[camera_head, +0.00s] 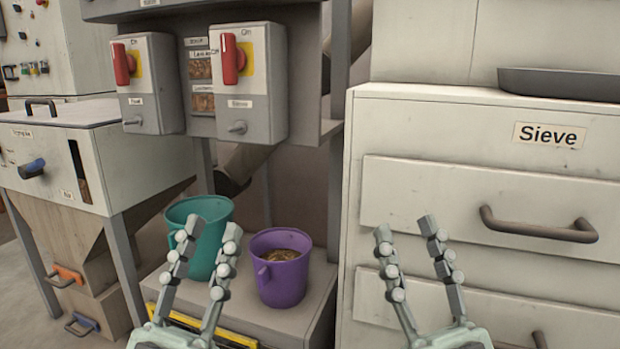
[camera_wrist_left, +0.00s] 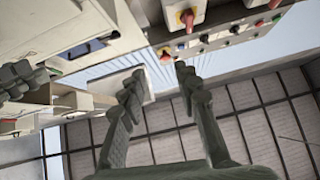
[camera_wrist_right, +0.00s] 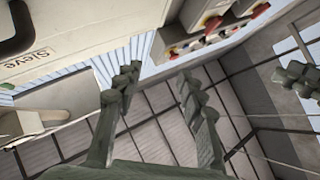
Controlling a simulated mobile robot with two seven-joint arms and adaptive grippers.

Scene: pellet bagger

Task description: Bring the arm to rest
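My left gripper (camera_head: 209,243) is raised in front of the shelf with the cups, fingers pointing up and spread apart. It is open and empty, and its fingers also show apart in the left wrist view (camera_wrist_left: 156,78). It overlaps the teal cup in the picture; I see no grip on it. My right gripper (camera_head: 408,238) stands up in front of the sieve cabinet (camera_head: 430,120), fingers spread, open and empty. Its fingers also show apart in the right wrist view (camera_wrist_right: 158,75). Both grippers are at about the same height.
A teal cup (camera_head: 210,212) and a purple cup (camera_head: 283,281) with brown pellets stand on the low shelf (camera_head: 310,312). Two switch boxes with red knobs (camera_head: 231,60) hang above. A drawer handle (camera_head: 540,229) juts out at the right. A dark tray (camera_head: 560,85) lies on the cabinet.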

